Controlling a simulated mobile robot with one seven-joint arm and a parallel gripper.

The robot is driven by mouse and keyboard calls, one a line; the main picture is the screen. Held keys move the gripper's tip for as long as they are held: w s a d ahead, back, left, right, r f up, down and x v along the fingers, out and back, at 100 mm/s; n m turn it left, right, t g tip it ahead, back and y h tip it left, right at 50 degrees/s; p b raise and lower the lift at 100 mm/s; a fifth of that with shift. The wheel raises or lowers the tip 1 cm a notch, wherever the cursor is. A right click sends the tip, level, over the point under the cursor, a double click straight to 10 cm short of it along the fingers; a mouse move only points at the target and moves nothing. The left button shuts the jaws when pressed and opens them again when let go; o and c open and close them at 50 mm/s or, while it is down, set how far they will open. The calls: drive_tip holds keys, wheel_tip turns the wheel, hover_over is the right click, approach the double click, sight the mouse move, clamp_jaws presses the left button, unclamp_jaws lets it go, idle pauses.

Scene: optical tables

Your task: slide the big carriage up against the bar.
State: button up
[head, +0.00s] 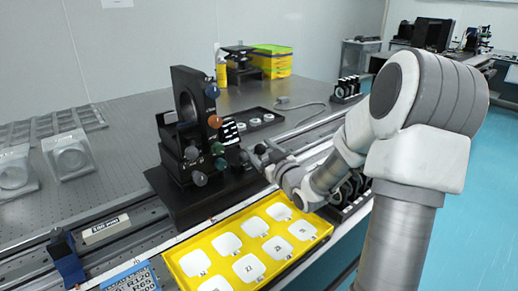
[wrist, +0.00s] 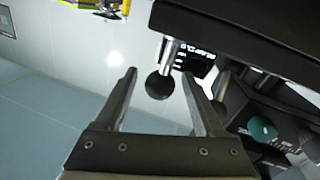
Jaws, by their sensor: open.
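The big carriage (head: 181,201) is a black base on the rail, carrying a tall black optical mount (head: 190,95) with coloured knobs. A pale bar (head: 105,229) with a printed label lies along the rail to its left. A gap shows between the bar and the carriage base. My gripper (head: 258,157) is open at the carriage's right side. In the wrist view, a dark ball knob (wrist: 159,86) on a silver post shows between the open fingers (wrist: 160,77). I cannot tell whether the fingers touch it.
A blue block (head: 66,262) stands on the rail left of the bar. A yellow tray (head: 178,262) with white numbered pads lies in front of the rail. A black tray (head: 277,126) with round parts sits behind.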

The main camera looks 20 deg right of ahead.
clamp_jaws()
idle(1.4)
